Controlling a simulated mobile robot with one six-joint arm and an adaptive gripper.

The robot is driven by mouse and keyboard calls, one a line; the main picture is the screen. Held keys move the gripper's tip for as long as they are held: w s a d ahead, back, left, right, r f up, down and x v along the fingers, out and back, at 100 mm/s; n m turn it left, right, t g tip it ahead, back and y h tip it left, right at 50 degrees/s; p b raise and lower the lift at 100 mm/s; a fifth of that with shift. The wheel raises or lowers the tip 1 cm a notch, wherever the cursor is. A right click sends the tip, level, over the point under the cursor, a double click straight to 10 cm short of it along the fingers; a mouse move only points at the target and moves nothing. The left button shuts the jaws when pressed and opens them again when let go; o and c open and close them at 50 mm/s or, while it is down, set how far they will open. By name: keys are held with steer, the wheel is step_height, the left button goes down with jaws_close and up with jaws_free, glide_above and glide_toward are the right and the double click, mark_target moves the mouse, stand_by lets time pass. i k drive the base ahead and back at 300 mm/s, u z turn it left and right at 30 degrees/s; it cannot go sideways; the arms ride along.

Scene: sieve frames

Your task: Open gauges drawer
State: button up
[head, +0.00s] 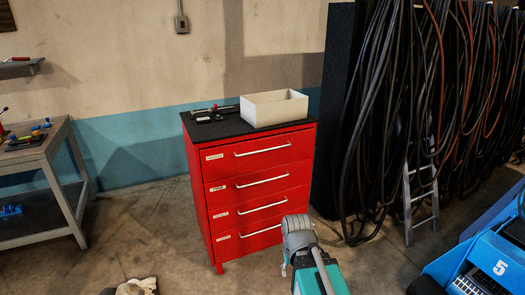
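A red cabinet (212,222) with a black top stands in the middle of the head view. It has several drawers stacked one above another, each with a horizontal silver handle and a small white label at its left. The top drawer (285,157), the second drawer (287,184) and those below all look closed. The labels are too small to read surely, so I cannot tell which one is the gauges drawer. My grey and teal arm (317,268) rises from the bottom edge, in front of the cabinet's lower right. My gripper cannot be made out.
An open white box (270,117) and dark tools (205,115) lie on the cabinet top. A workbench (35,150) stands at left. Hanging cables (385,110) and a ladder (420,195) are at right, with a blue machine (485,260) at lower right. Floor left of the cabinet is mostly clear.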

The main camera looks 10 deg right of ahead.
mark_target(223, 162)
steer(key=u, duration=0.05)
steer(key=i, duration=0.9)
steer(key=z, duration=0.1)
